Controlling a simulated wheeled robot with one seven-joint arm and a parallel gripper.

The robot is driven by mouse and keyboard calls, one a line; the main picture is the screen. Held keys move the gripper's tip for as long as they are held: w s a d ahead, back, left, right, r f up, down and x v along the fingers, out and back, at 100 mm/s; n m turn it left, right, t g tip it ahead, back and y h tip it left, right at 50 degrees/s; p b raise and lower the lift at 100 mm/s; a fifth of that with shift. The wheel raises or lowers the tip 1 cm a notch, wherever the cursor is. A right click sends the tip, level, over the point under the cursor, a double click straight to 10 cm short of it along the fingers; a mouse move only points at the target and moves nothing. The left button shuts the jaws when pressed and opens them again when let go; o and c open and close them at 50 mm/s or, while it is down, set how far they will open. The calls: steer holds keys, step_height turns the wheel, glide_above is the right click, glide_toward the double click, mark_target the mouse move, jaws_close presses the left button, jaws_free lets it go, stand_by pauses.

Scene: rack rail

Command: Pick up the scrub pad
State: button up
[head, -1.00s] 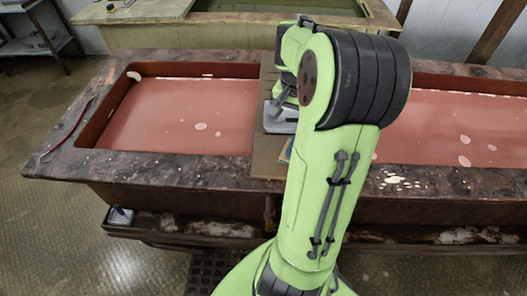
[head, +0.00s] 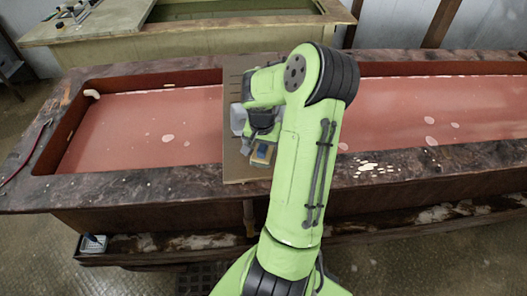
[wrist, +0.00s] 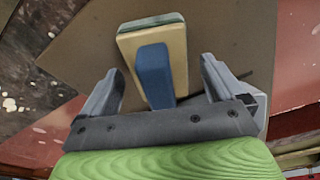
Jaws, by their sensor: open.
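The scrub pad (wrist: 176,48) lies on a flat board in the wrist view. It has a tan block body, a blue handle (wrist: 154,75) and a grey-green layer along its far edge. My gripper (wrist: 162,68) is open, with one finger on each side of the blue handle and visible gaps to both. I cannot tell how far above the handle the fingers are. In the head view the scrub pad (head: 262,152) shows at the near part of the board, just in front of my gripper, partly covered by my arm.
The brown board (head: 235,172) lies across a long trough with a dark stone rim (head: 130,184) and reddish liquid (head: 120,130). A second basin (head: 110,45) stands behind. A small blue-and-white object (head: 94,243) sits on the lower ledge at left.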

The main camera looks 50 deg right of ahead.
steer(key=shift+c, duration=0.3)
steer(key=c, duration=1.2)
step_height(320, 180, up, 10)
steer(key=shift+r+p, duration=0.1)
steer(key=shift+p, duration=0.75)
steer(key=o, duration=0.5)
steer(key=shift+c, duration=1.3)
